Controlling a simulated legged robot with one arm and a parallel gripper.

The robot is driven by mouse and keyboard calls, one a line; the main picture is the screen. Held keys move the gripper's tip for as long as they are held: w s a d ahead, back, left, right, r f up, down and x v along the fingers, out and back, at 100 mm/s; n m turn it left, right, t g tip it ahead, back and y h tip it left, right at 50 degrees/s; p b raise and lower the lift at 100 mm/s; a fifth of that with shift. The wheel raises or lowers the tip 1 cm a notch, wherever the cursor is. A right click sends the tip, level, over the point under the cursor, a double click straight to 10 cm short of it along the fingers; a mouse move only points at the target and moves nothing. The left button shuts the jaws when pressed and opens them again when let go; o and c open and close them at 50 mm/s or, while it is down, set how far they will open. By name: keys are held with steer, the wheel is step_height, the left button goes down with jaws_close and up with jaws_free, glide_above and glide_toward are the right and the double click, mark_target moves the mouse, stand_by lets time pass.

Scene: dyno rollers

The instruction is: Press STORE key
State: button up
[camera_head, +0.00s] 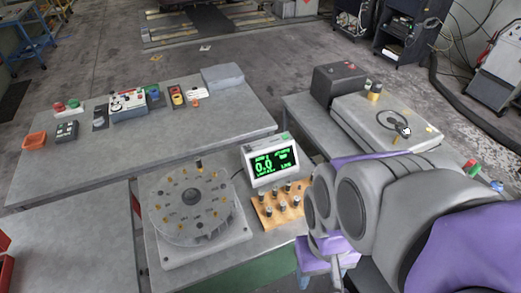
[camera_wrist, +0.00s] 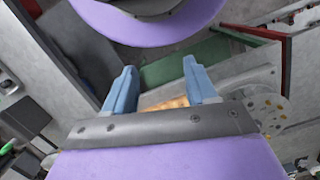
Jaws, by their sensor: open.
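A white display unit (camera_head: 270,163) stands on the middle table in the head view, with a lit green readout that shows 0.0. The lettering beside the number is too small to read, and I cannot make out a key marked STORE. My gripper (camera_wrist: 160,78) is open and empty in the wrist view, its two blue fingers apart. In the head view my grey and purple arm comes in from the right. The gripper is low beside the table's right end, to the lower right of the display and apart from it.
A round disc fixture (camera_head: 190,207) stands left of the display. A wooden block (camera_head: 265,213) with several dark pegs lies in front of it. The back table (camera_head: 215,125) holds control boxes and an orange tray (camera_head: 35,141). A grey machine (camera_head: 385,120) is at the right.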

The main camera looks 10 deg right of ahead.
stand_by(0.3)
jaws_close()
stand_by(0.4)
stand_by(1.1)
